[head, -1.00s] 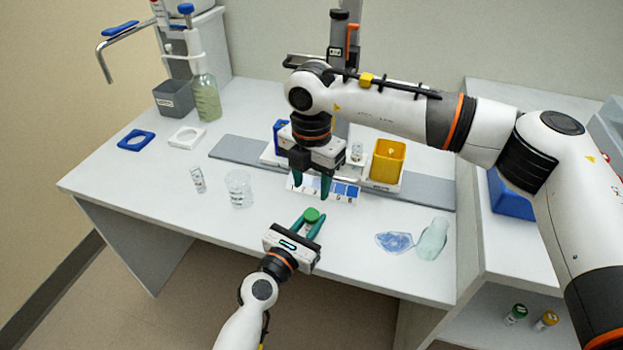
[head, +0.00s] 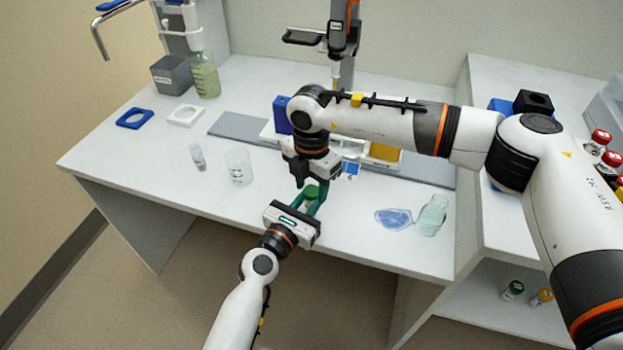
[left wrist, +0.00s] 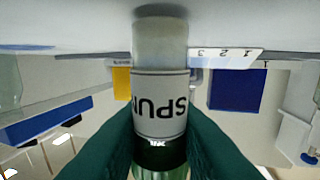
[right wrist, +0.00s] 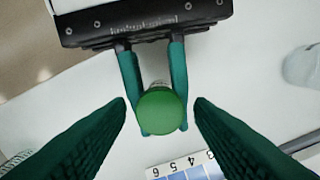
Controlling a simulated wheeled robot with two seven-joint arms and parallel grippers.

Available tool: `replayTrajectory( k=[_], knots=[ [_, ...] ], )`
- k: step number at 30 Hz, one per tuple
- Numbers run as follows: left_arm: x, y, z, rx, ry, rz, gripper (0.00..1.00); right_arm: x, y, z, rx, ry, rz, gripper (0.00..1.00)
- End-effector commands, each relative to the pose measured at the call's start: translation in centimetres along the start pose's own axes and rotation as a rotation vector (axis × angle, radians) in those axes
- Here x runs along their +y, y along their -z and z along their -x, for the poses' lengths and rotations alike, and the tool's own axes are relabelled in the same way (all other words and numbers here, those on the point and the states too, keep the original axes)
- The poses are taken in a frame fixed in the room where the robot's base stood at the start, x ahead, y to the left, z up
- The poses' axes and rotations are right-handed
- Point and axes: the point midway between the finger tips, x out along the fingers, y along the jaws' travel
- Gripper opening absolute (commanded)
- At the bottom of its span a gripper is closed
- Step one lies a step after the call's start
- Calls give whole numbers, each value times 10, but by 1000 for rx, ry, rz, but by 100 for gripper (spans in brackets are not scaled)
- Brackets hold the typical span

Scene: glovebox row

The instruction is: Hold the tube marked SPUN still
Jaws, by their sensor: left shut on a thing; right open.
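The tube marked SPUN (left wrist: 160,75) fills the middle of the left wrist view, its label upside down there. Its green cap shows from above in the right wrist view (right wrist: 161,111) and in the head view (head: 312,192). My left gripper (head: 311,200) is shut on the tube, near the front edge of the bench. My right gripper (right wrist: 160,108) is open. Its fingers are on either side of the green cap in the right wrist view, apart from it. In the head view the right gripper (head: 312,180) is just above and behind the left one.
A numbered rack (right wrist: 185,168) is close behind the tube. A beaker (head: 238,167) and a small vial (head: 197,157) stand to the left. A clear bottle (head: 432,215) and a blue patch (head: 394,219) lie right. The bench front between is clear.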

Motion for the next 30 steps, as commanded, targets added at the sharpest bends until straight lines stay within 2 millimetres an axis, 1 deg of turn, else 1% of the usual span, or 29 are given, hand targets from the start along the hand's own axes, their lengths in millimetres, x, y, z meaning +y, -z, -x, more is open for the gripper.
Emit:
replayTrajectory(
  k=[2,3,8,9,11,12,19,22,23,26,30],
  knots=[
    [0,0,0,-1,0,0,0,0,0,0,0,0,0,48],
    [0,0,0,-1,0,0,0,0,0,0,0,0,0,46],
    [0,0,0,-1,0,0,0,0,0,0,0,0,0,20],
    [0,0,0,-1,0,0,0,0,0,0,0,0,0,14],
    [0,0,0,-1,0,0,0,0,0,0,0,0,0,4],
    [0,0,0,-1,0,0,0,0,0,0,0,0,0,2],
    [0,0,0,-1,0,0,0,0,0,0,0,0,7,1],
    [0,0,0,-1,0,0,0,0,0,0,0,0,80,1],
    [0,0,0,-1,0,0,0,0,0,0,0,0,124,1],
    [0,0,0,-1,0,0,0,0,0,0,0,0,329,0],
    [0,0,0,-1,0,0,0,0,0,1,0,0,669,0]
  ],
)
